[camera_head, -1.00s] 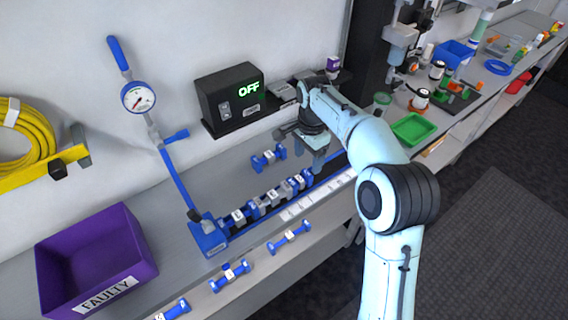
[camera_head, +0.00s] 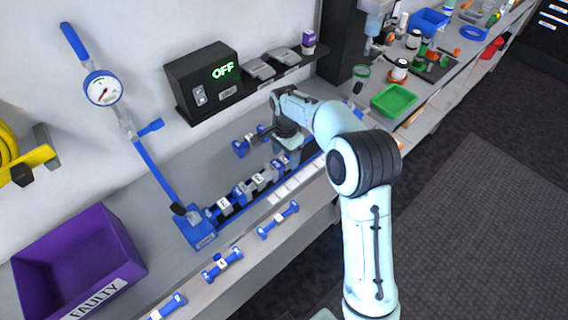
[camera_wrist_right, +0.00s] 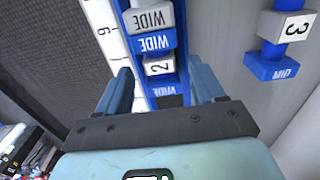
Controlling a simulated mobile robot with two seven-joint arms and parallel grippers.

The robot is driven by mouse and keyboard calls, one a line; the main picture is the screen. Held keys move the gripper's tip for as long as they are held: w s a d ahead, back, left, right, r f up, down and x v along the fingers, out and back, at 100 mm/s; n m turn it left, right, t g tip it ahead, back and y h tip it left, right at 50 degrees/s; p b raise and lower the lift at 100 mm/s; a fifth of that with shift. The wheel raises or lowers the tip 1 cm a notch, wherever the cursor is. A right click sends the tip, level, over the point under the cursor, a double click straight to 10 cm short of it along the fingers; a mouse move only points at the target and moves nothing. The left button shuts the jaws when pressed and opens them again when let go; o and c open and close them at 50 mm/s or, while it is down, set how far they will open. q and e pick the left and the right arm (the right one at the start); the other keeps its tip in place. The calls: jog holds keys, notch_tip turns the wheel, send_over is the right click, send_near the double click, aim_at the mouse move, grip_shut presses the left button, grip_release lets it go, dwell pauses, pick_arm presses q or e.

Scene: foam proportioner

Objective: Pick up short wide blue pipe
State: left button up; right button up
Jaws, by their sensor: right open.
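A short blue pipe with WIDE on its blue ends and a white middle block marked 2 (camera_wrist_right: 158,66) lies in the row of fittings in the right wrist view. My right gripper (camera_wrist_right: 162,88) is open, with one finger on each side of the row near this pipe's lower blue end. I cannot tell whether the fingers touch it. In the head view my right gripper (camera_head: 289,152) is over the far end of the row and hides part of it. My left gripper is not in view.
A blue pipe marked 3 (camera_head: 250,141) lies just left of my right gripper. Loose blue pipes (camera_head: 278,220) lie along the front edge. A purple FAULTY bin (camera_head: 75,255) stands at the left. A black box reading OFF (camera_head: 205,82) stands behind. A green tray (camera_head: 394,100) is to the right.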

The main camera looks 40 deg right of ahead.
jog(key=shift+f, duration=1.4)
jog(key=c, duration=1.2)
jog(key=shift+o, duration=0.2)
